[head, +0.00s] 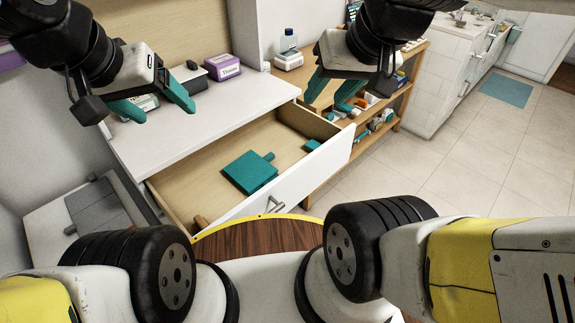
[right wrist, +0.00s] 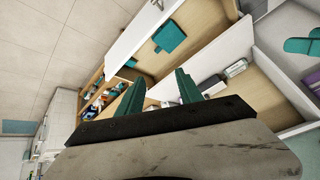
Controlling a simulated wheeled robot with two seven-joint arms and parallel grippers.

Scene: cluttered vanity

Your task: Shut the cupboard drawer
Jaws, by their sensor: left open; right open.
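The cupboard drawer (head: 290,190) is pulled well out from under the white top (head: 200,118). Its white front has a metal handle (head: 266,207). A teal flat object (head: 249,172) lies in it, with a smaller teal piece near the right side. My left gripper (head: 160,104) is open and empty above the white top's left part. My right gripper (head: 334,95) is open and empty beyond the drawer's right side, apart from the front and handle. The right wrist view shows its two spread fingers (right wrist: 160,92) and the open drawer's white front (right wrist: 140,32).
A wooden shelf (head: 385,105) with small items stands right of the drawer.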

